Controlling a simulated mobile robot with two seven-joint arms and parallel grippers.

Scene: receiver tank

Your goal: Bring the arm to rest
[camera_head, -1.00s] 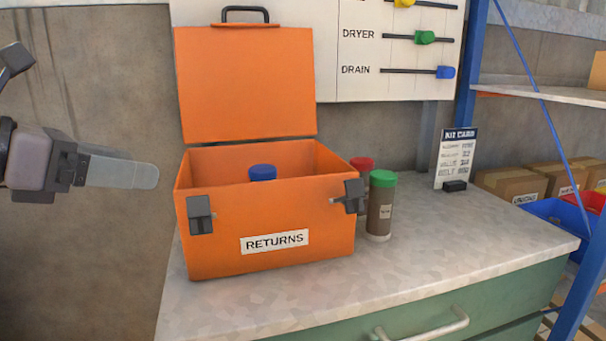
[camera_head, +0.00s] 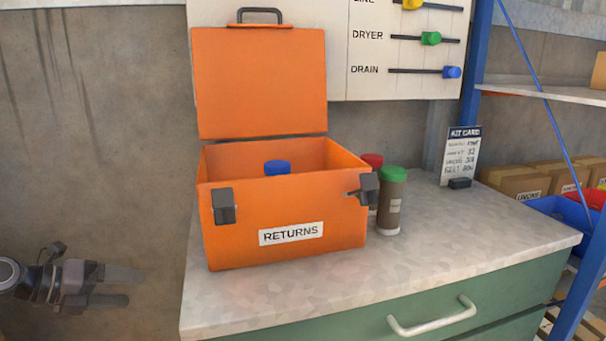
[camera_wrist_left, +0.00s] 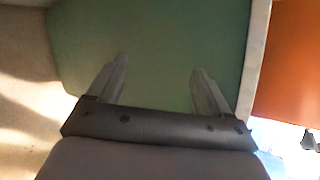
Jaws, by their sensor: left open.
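My left gripper (camera_head: 122,287) is at the lower left in the head view, left of the bench and below the level of its top. Its two fingers are apart with nothing between them. The left wrist view also shows the open fingers (camera_wrist_left: 158,85), with the green side of the cabinet (camera_wrist_left: 155,45) beyond them. My right gripper is in neither view.
An orange RETURNS box (camera_head: 285,205) stands on the worktop (camera_head: 460,230), lid raised, with a blue-capped item (camera_head: 277,168) inside. A green-capped bottle (camera_head: 391,205) and a red-capped one (camera_head: 372,161) stand beside it. A kit card (camera_head: 460,155) stands behind. The wall side at left is clear.

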